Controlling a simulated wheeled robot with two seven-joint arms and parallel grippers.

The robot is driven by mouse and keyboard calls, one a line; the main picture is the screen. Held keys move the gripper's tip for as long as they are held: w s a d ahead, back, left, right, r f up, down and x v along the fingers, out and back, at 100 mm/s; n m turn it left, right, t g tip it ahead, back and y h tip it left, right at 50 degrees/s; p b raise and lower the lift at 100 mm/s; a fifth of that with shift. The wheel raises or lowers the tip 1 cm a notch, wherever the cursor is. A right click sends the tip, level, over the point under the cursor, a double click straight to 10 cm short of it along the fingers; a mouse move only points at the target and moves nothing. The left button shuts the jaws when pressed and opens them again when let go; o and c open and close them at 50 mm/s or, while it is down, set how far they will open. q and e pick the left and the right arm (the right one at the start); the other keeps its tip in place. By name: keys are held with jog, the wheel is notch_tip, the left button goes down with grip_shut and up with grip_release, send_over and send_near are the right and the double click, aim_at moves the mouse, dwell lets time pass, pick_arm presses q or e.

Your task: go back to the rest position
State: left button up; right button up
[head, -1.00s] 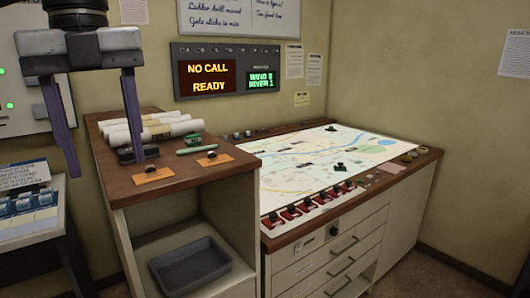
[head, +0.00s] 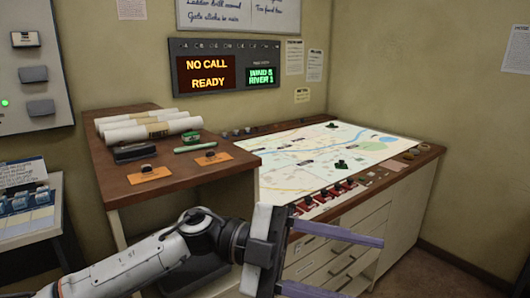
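My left gripper (head: 366,270) shows at the lower middle of the head view, on the arm that comes in from the lower left. Its two purple fingers point to the right and stand wide apart, with nothing between them. The lower finger is partly cut off by the bottom edge. The gripper appears in front of the drawers of the map console (head: 398,217). My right gripper is not in view.
The wooden side counter (head: 120,189) holds rolled papers (head: 150,130), a green pen (head: 193,148) and orange cards (head: 206,160). The map table (head: 310,165) has red-based switches (head: 335,191) along its front edge. A grey wall panel (head: 40,55) stands at the left. Floor shows at the right.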

pick_arm(q)
jog(key=w+a+f+n+t+h, duration=0.2)
jog(key=w+f+n+t, duration=0.2)
jog(key=n+t, duration=0.5)
jog(key=w+a+f+n+t+h, duration=0.1)
jog(key=w+a+f+n+t, duration=0.25)
jog(key=n+t, duration=0.5)
jog(key=w+a+f+n+t+y, duration=0.1)
jog(key=a+f+n+t+y, duration=0.3)
jog(key=f, duration=0.4)
jog(key=a+f+n+t+y, duration=0.2)
jog(key=a+f+n+y, duration=0.2)
jog(key=f+n+y, duration=0.25)
jog(key=s+a+f+n+g+y, duration=0.1)
jog(key=s+a+f+g+y, duration=0.1)
jog(key=s+a+f, duration=0.2)
jog(key=s+a+f+n+g+y, duration=0.1)
jog(key=s+a+f+g+y, duration=0.1)
jog(key=s+a+f, duration=0.3)
jog(key=s+a+f+n+g+y, duration=0.1)
jog(key=s+a+f, duration=0.4)
jog(key=s+f, duration=0.5)
notch_tip(320, 180, down, 5)
jog(key=g+y, duration=0.1)
jog(key=g, duration=0.1)
jog(key=shift+s+n+g+y, duration=0.2)
jog(key=shift+n+g+y, duration=0.15)
jog(key=shift+n, duration=0.05)
jog(key=shift+a, duration=0.1)
